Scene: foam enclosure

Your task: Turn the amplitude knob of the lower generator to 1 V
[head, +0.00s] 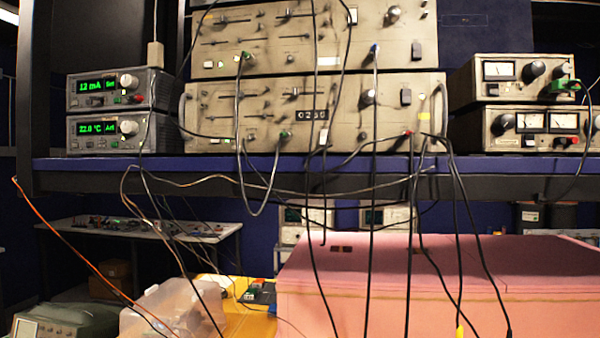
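Two large beige rack instruments are stacked at the middle of the shelf in the head view. The lower one (345,91), which looks like the lower generator, has sliders, several sockets with plugged cables and a small counter reading about 0250 (311,114). The upper beige instrument (285,45) carries a similar panel. Neither of my grippers is in view.
Black cables hang across both front panels and the shelf edge (300,163). Two small units with green displays (122,110) stand left, two metered units (515,105) right. Below are a pink foam block (440,280), a clear plastic box (175,308) and a yellow surface (250,322).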

